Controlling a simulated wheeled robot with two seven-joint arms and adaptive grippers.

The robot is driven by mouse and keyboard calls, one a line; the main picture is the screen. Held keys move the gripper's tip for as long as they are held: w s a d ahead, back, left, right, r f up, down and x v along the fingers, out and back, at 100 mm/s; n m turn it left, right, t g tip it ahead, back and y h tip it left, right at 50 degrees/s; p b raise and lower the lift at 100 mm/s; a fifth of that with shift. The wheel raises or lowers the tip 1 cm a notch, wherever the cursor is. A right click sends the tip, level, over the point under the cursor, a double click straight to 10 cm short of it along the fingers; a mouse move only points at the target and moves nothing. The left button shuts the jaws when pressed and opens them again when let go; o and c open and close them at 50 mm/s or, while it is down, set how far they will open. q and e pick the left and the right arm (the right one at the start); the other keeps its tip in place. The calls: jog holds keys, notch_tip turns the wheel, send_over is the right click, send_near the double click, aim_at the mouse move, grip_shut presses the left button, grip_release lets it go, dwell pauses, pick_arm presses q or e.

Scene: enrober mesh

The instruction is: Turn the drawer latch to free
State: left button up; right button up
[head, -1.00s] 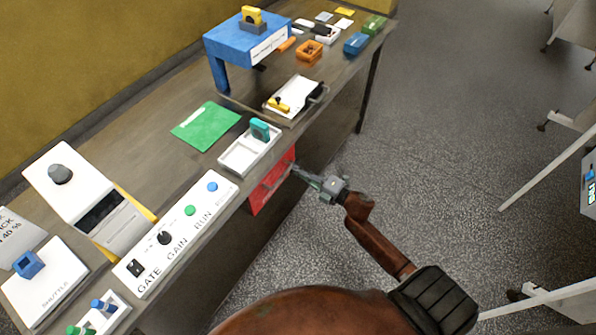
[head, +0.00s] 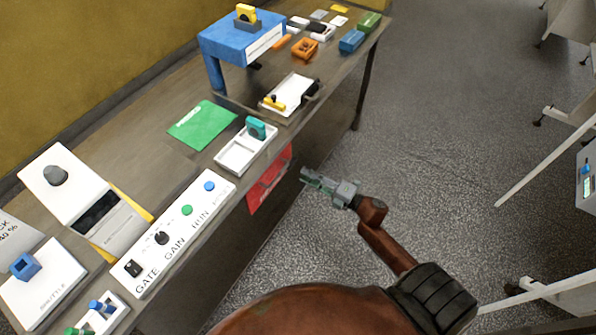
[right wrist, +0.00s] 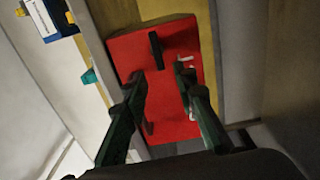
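The red drawer front (head: 268,182) is set in the near side of the bench, below the white two-part tray. It fills the middle of the right wrist view (right wrist: 125,50). A black upright bar (right wrist: 156,50) stands out from its upper part, and a small pale piece (right wrist: 184,60) shows near the right finger. I cannot tell for sure which of these is the latch. My right gripper (right wrist: 160,82) is open and empty, its two dark green fingers apart and facing the red front. In the head view my right gripper (head: 306,178) is just right of the drawer, apart from it. My left gripper is out of view.
The bench top (head: 200,85) carries a white control panel (head: 180,235), a white tray (head: 238,157), a green sheet (head: 203,127) and a blue stand (head: 235,45). Open floor (head: 430,150) lies right of the bench. White-topped tables stand at the far right.

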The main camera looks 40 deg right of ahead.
jog(key=v, duration=0.6)
dwell(0.4)
